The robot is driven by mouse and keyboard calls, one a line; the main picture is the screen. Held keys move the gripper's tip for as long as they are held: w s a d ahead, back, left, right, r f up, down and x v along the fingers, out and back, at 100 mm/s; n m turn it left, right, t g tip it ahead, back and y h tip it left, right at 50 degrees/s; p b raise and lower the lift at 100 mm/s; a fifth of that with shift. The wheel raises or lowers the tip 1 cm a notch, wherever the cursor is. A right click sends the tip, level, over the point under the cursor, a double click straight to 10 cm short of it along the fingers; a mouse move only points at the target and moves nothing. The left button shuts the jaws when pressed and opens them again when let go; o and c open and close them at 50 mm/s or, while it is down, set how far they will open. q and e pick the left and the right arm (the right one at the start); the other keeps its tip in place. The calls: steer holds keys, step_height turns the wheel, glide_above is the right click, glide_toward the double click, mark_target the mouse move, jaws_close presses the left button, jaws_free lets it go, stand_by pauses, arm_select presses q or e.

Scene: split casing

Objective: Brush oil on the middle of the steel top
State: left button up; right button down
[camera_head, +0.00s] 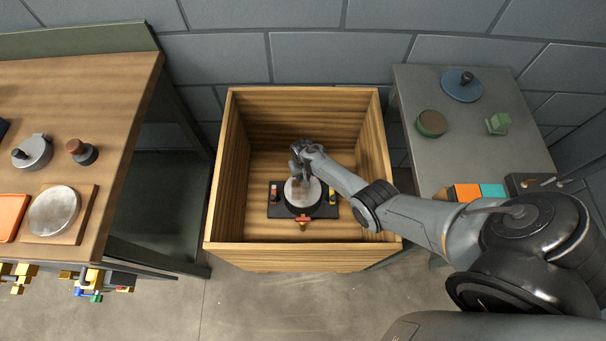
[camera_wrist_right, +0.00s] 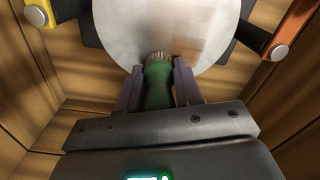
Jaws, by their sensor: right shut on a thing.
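The steel top (camera_head: 304,197) is a round pale disc on a dark base inside the wooden crate; it fills the top of the right wrist view (camera_wrist_right: 150,25). A faint brownish streak shows on it; I cannot tell oil from reflection. My right gripper (camera_head: 298,163) is over the disc's far side in the head view. It is shut on a brush with a green handle (camera_wrist_right: 157,88). The brown bristles (camera_wrist_right: 158,58) overlap the disc's edge in the right wrist view; whether they touch it I cannot tell. My left gripper is not in view.
The crate walls (camera_head: 228,170) stand around the disc. Red and yellow clamps (camera_head: 302,222) sit around its base. A wooden table (camera_head: 110,95) is at left. A grey table (camera_head: 455,125) at right holds a blue lid (camera_head: 462,86), a green-rimmed round container (camera_head: 432,123) and a green block (camera_head: 498,123).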

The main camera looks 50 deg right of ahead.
mark_target(303, 200)
steer(key=shift+s+a+r+p, duration=0.1)
steer(key=shift+s+a+p, duration=0.7)
steer(key=shift+a+p, duration=0.15)
steer(key=shift+s+a, duration=0.25)
steer(key=shift+s+p, duration=0.1)
steer(key=shift+p, duration=0.2)
steer(key=shift+s+a+p, duration=0.45)
steer(key=shift+a+p, duration=0.1)
steer(key=shift+p, duration=0.05)
steer(key=shift+s+a+f+p, duration=0.2)
steer(key=shift+s+a+p, duration=0.15)
steer(key=shift+s+a, duration=0.15)
steer(key=shift+s+a+r+p, duration=0.1)
steer(key=shift+s+a+p, duration=0.4)
steer(key=shift+a+p, duration=0.1)
steer(key=shift+s+a+p, duration=0.35)
steer(key=shift+s+a, duration=0.1)
steer(key=shift+s, duration=0.05)
steer(key=shift+s, duration=0.1)
